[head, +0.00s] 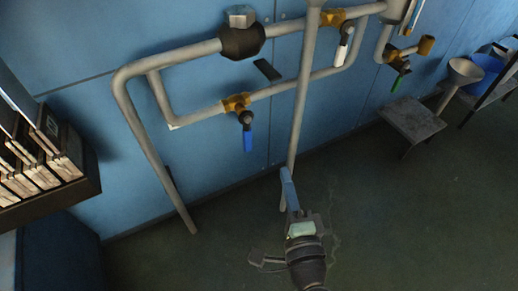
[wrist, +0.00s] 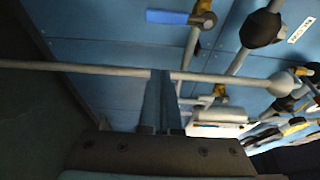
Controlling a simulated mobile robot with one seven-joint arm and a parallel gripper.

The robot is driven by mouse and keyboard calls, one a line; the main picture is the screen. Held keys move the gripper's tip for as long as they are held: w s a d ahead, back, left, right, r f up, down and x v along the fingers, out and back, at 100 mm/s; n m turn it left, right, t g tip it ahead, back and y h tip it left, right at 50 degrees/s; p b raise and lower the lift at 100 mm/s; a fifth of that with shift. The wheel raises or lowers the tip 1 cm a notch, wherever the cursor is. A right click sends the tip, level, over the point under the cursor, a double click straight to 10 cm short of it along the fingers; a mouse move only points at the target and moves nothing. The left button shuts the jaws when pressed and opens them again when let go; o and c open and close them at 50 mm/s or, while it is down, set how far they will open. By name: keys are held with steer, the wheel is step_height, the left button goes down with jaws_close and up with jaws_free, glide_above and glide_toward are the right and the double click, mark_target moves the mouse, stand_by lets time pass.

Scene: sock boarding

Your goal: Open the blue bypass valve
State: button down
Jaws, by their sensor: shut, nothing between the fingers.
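The blue bypass valve handle (head: 248,141) hangs straight down from a brass valve body (head: 236,103) on the lower pipe, across the pipe's run. In the wrist view the blue handle (wrist: 167,17) lies near the top edge, beside its valve. My gripper (head: 286,173) is below and to the right of the handle in the head view, apart from it. Its blue fingers (wrist: 161,75) are together and empty in the wrist view. They overlap a grey pole (head: 301,95) in both views; I cannot tell whether they touch it.
A white-handled valve (head: 343,48) and a green-handled valve (head: 398,82) are to the right. A grey step (head: 412,118) and a blue bucket (head: 487,70) stand further right. A loaded shelf (head: 60,200) is at left. The floor around my gripper is open.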

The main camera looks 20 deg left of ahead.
mark_target(247, 133)
steer(key=shift+w+a, duration=0.25)
steer(key=shift+w, duration=0.15)
steer(key=w+a+b, duration=0.3)
steer(key=w+a, duration=0.2)
steer(key=a, duration=0.3)
stand_by(0.5)
steer(key=shift+r+p, duration=0.1)
steer(key=shift+p, duration=0.35)
